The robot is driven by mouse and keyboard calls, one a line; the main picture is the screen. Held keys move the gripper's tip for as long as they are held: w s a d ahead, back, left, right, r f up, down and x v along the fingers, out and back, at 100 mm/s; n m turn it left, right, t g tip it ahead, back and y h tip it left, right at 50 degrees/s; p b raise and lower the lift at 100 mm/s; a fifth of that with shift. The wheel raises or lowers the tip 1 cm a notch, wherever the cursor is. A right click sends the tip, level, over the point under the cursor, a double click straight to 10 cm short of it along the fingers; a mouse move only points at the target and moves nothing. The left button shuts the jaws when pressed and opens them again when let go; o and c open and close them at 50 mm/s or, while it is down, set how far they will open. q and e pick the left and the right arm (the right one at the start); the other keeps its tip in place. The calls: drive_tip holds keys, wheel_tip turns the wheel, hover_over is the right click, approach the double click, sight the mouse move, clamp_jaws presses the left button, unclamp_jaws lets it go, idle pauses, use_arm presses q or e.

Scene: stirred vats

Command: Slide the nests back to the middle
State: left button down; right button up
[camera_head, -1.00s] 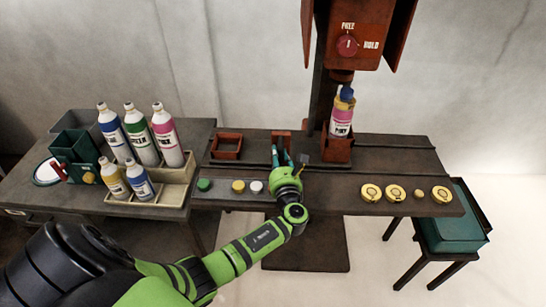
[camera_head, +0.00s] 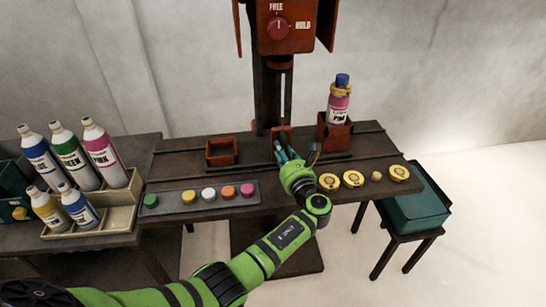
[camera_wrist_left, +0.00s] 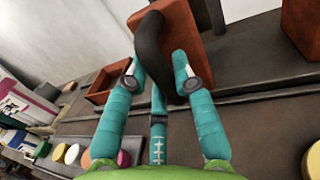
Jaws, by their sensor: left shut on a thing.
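My left gripper (camera_head: 284,152) is shut on a dark curved handle (camera_wrist_left: 150,45) fixed to an upright red-orange block (camera_head: 281,133), which stands in front of the press column (camera_head: 268,95). The block also shows in the left wrist view (camera_wrist_left: 184,36). An empty red-orange nest (camera_head: 222,153) sits on the bench left of the column. The other nest (camera_head: 335,134), right of the column, holds an upright pink bottle (camera_head: 338,107) with a yellow collar and blue cap. My right gripper is out of view.
The dial (camera_head: 278,28) has its white mark upright, towards FREE. A tray of coloured caps (camera_head: 172,203) lies front left, yellow discs (camera_head: 354,180) front right. Several bottles (camera_head: 103,152) stand at left. A teal box (camera_head: 416,208) is on a stool at right.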

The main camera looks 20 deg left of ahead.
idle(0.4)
use_arm(q)
drive_tip(key=c, duration=1)
unclamp_jaws()
drive_tip(key=v, duration=1.2)
drive_tip(key=shift+w+d, duration=0.1)
